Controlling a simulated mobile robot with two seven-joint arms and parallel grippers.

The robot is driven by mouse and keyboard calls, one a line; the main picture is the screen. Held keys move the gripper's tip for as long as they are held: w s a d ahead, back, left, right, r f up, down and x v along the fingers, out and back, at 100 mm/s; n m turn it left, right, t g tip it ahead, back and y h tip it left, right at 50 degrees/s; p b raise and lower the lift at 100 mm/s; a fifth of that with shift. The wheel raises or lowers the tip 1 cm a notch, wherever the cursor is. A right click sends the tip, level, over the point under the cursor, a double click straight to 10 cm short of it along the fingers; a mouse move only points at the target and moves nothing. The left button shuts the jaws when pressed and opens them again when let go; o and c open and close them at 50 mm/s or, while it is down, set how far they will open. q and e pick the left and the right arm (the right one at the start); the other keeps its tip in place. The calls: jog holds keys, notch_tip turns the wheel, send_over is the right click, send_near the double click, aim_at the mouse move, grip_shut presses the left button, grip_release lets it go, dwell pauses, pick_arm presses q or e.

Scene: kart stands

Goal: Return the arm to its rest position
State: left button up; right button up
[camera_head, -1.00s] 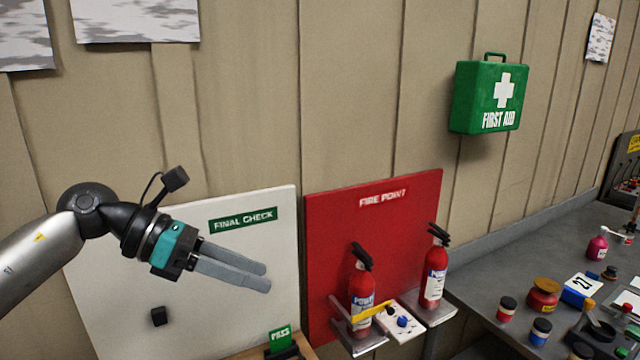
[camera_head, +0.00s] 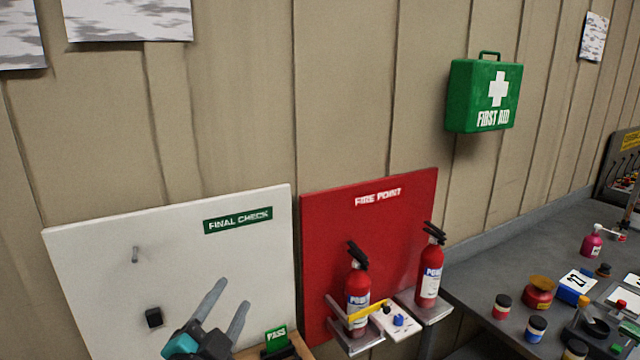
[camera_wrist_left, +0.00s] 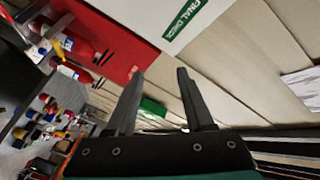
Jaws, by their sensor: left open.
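My left gripper (camera_head: 224,312) is at the bottom of the head view, in front of the lower part of the white final check board (camera_head: 90,265). Its two grey fingers are apart, point up and to the right, and hold nothing. In the left wrist view the open fingers (camera_wrist_left: 158,98) have nothing between them but the background. The rest of my left arm is below the head view's edge. My right gripper is not in view.
A red fire point board (camera_head: 330,220) with two extinguishers (camera_head: 357,295) (camera_head: 430,275) stands right of the white board. A green PASS block (camera_head: 277,339) is close to my fingers. A green first aid box (camera_head: 484,95) hangs on the wall. A cluttered bench (camera_head: 470,275) is at right.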

pick_arm(q)
jog(key=s+a+f+n+g+y, duration=0.25)
jog(key=s+f+n+g, duration=0.4)
jog(key=s+f, duration=0.5)
jog(key=s+f+n+g, duration=0.3)
jog(key=s+f+g, duration=0.6)
jog(key=s, duration=0.6)
jog(key=s+d+f+b+x, duration=0.1)
jog(key=s+b+x, duration=0.25)
jog(key=x, duration=0.75)
jog(key=s+b+x, duration=0.2)
jog(key=b+x, duration=0.2)
jog(key=x, duration=0.7)
jog(key=s+d+f+b+x, duration=0.15)
jog(key=b+x, duration=0.25)
jog(key=x, duration=0.7)
jog(key=s+a+f+b, duration=0.1)
jog(key=s+f+b, duration=0.4)
jog(key=s+f, duration=0.3)
jog(key=s+a+f+g+b, duration=0.1)
jog(key=s+f+b, duration=0.3)
jog(key=s+f, duration=0.4)
notch_tip(320, 180, down, 7)
jog(key=shift+a+f+h+b, duration=0.2)
jog(key=shift+a+h+b, duration=0.15)
jog(key=shift+b, duration=0.05)
jog(key=shift+c, duration=0.6)
jog(key=shift+s+a, duration=0.1)
